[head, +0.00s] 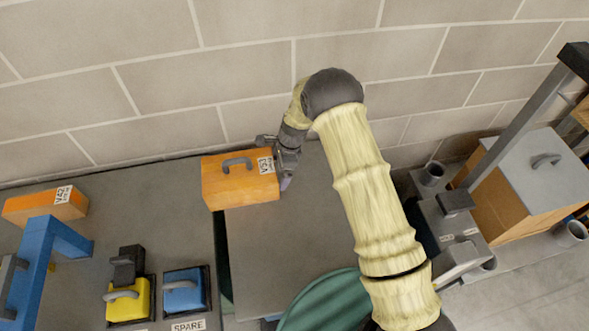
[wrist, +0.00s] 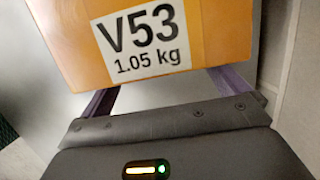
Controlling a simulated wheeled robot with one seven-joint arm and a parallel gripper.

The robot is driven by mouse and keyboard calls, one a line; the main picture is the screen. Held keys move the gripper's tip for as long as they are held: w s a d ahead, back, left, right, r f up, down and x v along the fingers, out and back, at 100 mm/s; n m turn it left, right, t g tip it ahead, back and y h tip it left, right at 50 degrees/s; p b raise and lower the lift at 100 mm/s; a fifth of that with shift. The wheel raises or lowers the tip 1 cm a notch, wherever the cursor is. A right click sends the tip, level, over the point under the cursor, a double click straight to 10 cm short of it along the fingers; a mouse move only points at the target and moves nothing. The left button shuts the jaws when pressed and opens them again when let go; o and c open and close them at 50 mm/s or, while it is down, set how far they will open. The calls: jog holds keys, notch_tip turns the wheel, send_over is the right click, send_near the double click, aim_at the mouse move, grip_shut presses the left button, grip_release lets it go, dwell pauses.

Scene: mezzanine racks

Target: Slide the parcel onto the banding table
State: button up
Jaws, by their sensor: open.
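An orange parcel (head: 240,186) with a grey handle on top and a white V53 label stands near the wall. It straddles the narrow gap between two grey surfaces, mostly over the right one (head: 275,255); its left end reaches the edge of the left one (head: 150,221). No sign shows which is the banding table. My gripper (head: 287,182) is open at the parcel's right end. In the wrist view the parcel's labelled face (wrist: 190,30) is close in front, reading 1.05 kg. The purple fingers reach toward it; their tips are hidden behind the parcel.
On the left surface are an orange V42 box (head: 45,205), a blue frame (head: 52,262), a yellow handled block (head: 128,300) and a blue one (head: 184,291) near a SPARE label. The brick wall runs close behind. A grey-lidded box (head: 535,175) and metal post stand right.

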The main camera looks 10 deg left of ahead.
jog(key=shift+s+a, duration=0.35)
jog(key=shift+a, duration=0.4)
dwell(0.8)
jog(key=shift+d, duration=0.1)
jog(key=shift+w+d, duration=0.3)
jog(key=shift+d, duration=0.4)
jog(key=shift+w+d, duration=0.3)
jog(key=shift+d, duration=0.35)
jog(key=s+a+p+v, duration=0.1)
jog(key=a+p+v, duration=0.2)
jog(key=p+v, duration=0.6)
jog(key=v, duration=0.4)
jog(key=shift+r, duration=0.25)
